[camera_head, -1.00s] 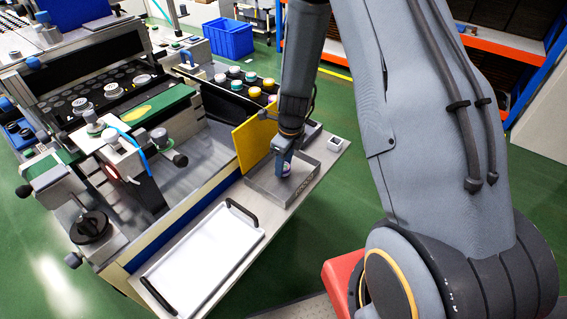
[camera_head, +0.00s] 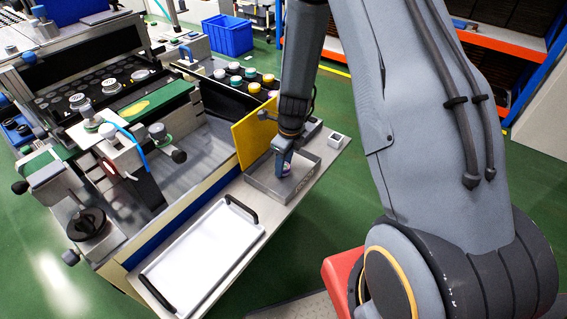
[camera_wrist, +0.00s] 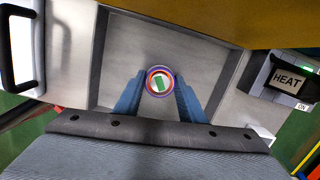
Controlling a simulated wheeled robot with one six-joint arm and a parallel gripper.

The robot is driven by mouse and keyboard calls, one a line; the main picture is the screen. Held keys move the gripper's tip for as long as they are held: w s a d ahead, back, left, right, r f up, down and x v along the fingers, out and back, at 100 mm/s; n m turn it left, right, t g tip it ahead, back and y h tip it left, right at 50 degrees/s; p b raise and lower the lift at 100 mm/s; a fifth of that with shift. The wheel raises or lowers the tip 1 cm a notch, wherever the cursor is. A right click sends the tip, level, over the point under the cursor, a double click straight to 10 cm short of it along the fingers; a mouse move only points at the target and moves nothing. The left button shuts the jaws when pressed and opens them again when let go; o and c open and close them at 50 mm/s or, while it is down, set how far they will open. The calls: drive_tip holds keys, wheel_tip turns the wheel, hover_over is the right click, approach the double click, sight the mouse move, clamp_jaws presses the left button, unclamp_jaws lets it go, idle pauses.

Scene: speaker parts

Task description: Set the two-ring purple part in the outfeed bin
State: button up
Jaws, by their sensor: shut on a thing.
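My gripper (camera_head: 284,164) points down over the shallow grey metal bin (camera_head: 262,190). In the wrist view its two blue fingers (camera_wrist: 159,97) are closed on the sides of a small round part (camera_wrist: 160,81). The part has a purple ring, an orange-red ring and a pale centre with a green patch. In the head view only a little of the part (camera_head: 286,169) shows below the fingertips. The part is inside the bin's outline, over its bare floor (camera_wrist: 130,45). I cannot tell whether it touches the floor.
A yellow panel (camera_head: 252,137) stands along the bin's far left side. A white tray with black handles (camera_head: 203,258) lies in front. A small box labelled HEAT (camera_wrist: 288,79) is beside the bin. Several coloured round parts (camera_head: 250,75) stand in a black rack behind the panel.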

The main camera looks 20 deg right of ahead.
drive_tip(key=shift+f, duration=0.1)
drive_tip(key=o, duration=1.3)
drive_tip(key=shift+s+d+r+b, duration=0.1)
drive_tip(key=shift+r+b, duration=0.1)
drive_tip(key=shift+r, duration=1.1)
drive_tip(key=shift+s+d+r+b, duration=0.1)
drive_tip(key=shift+s+r+b, duration=0.1)
drive_tip(key=shift+r, duration=1.05)
drive_tip(key=shift+s+d+r+b, duration=0.1)
drive_tip(key=shift+r+b, duration=0.1)
drive_tip(key=shift+r, duration=1.1)
